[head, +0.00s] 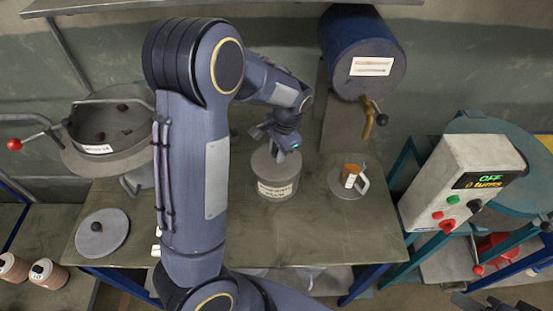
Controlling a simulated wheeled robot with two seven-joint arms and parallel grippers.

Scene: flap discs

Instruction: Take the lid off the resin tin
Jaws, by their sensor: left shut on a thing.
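The resin tin (278,194) is a short grey cylinder with a white printed label, upright on the table. Its round grey lid (264,168) is on top of it; I see no clear gap between them. My left gripper (280,150) comes down over the lid and is shut on it at the top, most likely by a knob, which the gripper hides. A dark part at the bottom right edge (490,302) looks like my right gripper, cut off by the frame; its jaws cannot be made out.
A measuring cup with amber contents (351,176) stands on a pale plate right of the tin. A blue drum with a tap (362,55) is behind. A round pot (108,125) and a loose knobbed lid (103,232) are left. A control box (460,185) stands right.

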